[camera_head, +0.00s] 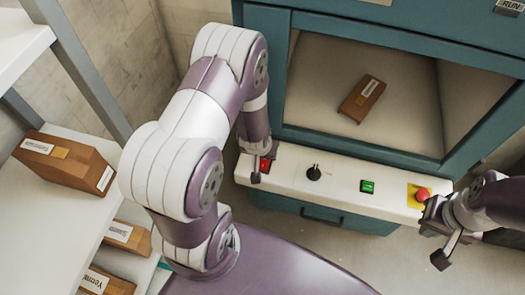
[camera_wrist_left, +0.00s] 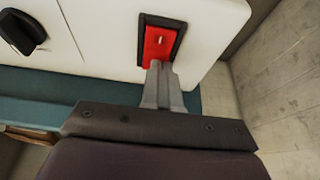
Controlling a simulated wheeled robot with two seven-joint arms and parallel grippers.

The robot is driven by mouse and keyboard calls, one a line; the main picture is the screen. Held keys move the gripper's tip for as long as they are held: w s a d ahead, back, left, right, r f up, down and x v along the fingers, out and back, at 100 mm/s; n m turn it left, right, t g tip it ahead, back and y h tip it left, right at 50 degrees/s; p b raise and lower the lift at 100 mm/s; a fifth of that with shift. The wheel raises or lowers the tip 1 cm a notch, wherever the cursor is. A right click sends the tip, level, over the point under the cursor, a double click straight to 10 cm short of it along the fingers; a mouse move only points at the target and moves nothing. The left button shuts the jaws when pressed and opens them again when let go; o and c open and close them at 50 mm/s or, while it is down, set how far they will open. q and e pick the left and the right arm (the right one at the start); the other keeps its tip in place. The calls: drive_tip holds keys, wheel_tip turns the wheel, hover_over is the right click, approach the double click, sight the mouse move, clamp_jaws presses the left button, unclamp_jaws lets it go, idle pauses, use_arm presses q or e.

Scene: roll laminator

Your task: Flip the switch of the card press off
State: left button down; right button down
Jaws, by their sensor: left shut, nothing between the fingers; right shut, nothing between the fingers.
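The card press (camera_head: 385,20) is a teal machine with an open front and a white control panel (camera_head: 335,192) along its lower edge. Its red rocker switch (camera_head: 265,166) is at the panel's left end; it also shows in a black frame in the left wrist view (camera_wrist_left: 159,44). My left gripper (camera_head: 256,177) is shut and empty, its fingertips (camera_wrist_left: 157,70) at the lower end of the switch. I cannot tell whether they touch it. My right gripper (camera_head: 438,238) is shut and empty, near the panel's right end.
The panel also holds a black knob (camera_head: 314,173), a green button (camera_head: 367,186) and a red emergency button (camera_head: 422,194) on yellow. A brown box (camera_head: 362,99) lies inside the press. Shelves at the left hold several boxes (camera_head: 65,160).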

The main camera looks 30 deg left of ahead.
use_arm(q)
drive_tip(key=shift+w+f, duration=0.1)
drive_tip(key=shift+f, duration=0.2)
drive_tip(key=shift+r, duration=0.15)
drive_tip(key=shift+s, duration=0.2)
drive_tip(key=shift+s+d, duration=0.2)
drive_tip(key=shift+s, duration=0.5)
